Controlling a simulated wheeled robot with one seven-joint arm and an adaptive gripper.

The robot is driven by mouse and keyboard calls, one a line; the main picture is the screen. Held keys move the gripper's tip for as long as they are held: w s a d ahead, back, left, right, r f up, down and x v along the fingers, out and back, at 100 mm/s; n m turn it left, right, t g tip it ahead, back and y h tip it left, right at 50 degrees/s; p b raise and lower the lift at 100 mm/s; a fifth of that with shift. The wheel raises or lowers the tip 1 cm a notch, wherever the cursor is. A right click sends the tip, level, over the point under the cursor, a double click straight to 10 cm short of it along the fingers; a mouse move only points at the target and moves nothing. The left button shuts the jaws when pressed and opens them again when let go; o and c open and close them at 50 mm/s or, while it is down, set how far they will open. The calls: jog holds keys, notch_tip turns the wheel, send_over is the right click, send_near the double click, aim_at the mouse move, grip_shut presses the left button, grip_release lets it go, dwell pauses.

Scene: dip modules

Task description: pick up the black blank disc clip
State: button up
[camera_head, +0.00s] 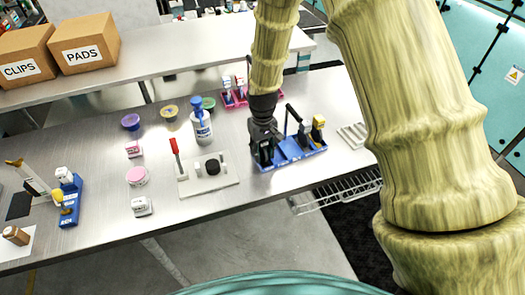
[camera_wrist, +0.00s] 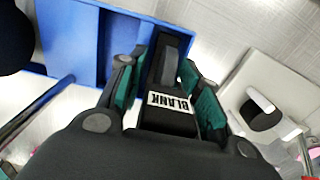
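The black clip labelled BLANK (camera_wrist: 168,110) stands upright at a blue rack (camera_wrist: 70,35) in the wrist view. My gripper (camera_wrist: 160,85) is around it, with one green-padded finger on each side. A gap shows between the left finger and the clip; the right finger is very close to it, and contact there is unclear. In the head view my gripper (camera_head: 265,152) points down at the left end of the blue rack (camera_head: 294,157), and it mostly hides the clip.
Other clips, one with a yellow part (camera_head: 318,128), stand at the rack's right. A blue-white bottle (camera_head: 201,125) and pink rack (camera_head: 248,98) are behind.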

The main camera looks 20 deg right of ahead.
grip_shut()
jog(key=shift+r, duration=0.1)
dwell(0.3)
